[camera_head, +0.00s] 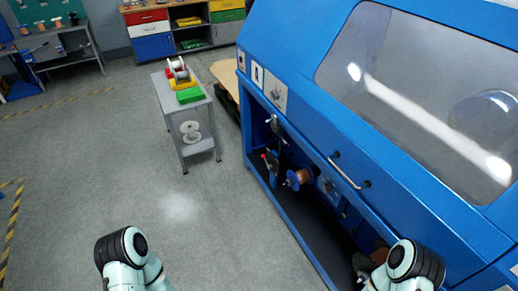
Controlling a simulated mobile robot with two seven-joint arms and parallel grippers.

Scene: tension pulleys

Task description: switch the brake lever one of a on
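The blue machine (300,95) fills the right side, with an open bay low on its front. In the bay I see a copper-coloured spool (298,178) and, to its left, a dark mechanism (271,165) with a small red tip (264,156). Another small metal part shows higher up in the bay. I cannot tell which of these small parts is the brake lever or how it is set. Only rounded links of my two arms show at the bottom edge; both grippers are out of view.
A grey side table (188,112) left of the machine holds spools and green and yellow trays. A metal handle (344,172) sticks out from the machine's front. A cabinet with coloured drawers (148,30) stands at the back. Grey floor (120,180) is clear in the middle left.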

